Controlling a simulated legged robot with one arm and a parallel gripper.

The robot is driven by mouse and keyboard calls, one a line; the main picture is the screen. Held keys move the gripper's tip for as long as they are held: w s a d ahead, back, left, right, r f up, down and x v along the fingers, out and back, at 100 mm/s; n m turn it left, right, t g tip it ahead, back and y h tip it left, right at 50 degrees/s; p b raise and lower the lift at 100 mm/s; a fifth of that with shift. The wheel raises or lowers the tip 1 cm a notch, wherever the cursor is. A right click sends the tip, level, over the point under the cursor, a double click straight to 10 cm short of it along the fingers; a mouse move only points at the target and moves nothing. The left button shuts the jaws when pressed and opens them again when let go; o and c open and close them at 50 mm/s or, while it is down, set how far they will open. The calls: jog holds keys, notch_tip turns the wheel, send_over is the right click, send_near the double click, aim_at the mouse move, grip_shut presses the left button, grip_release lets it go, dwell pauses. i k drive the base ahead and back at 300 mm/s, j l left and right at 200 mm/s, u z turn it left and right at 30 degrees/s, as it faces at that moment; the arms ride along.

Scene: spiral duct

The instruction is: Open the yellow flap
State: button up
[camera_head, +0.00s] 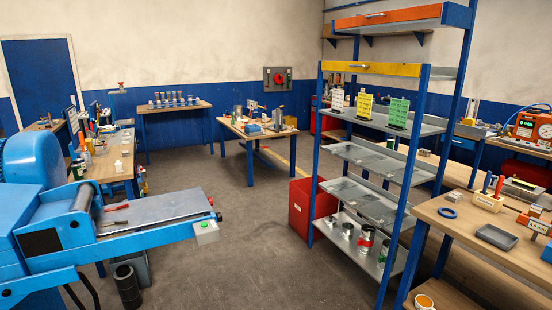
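The yellow flap (385,69) is a long narrow panel across the upper part of a blue-posted metal rack (413,160). It spans between two posts, with a small handle on its left half. It looks level along its length; from here I cannot tell how far it is open. An orange flap (395,17) with a similar handle lies above it. My gripper is not in view.
A blue machine (32,215) with a long metal bed (155,211) juts in from the left. A wooden workbench (495,235) stands at the right. A red bin (300,210) sits behind the rack. Grey floor (240,250) is clear before the rack.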

aim_at(394, 69)
jog(key=i+z, duration=0.25)
jog(key=i, duration=0.15)
jog(key=i+j+z, duration=0.25)
jog(key=i, duration=0.15)
jog(key=i+j+z, duration=0.2)
jog(key=i, duration=0.2)
jog(key=i+j+z, duration=0.1)
jog(key=i+j, duration=0.2)
jog(key=i, duration=0.2)
jog(key=i+j+z, duration=0.1)
jog(key=i+j, duration=0.2)
jog(key=i, duration=0.15)
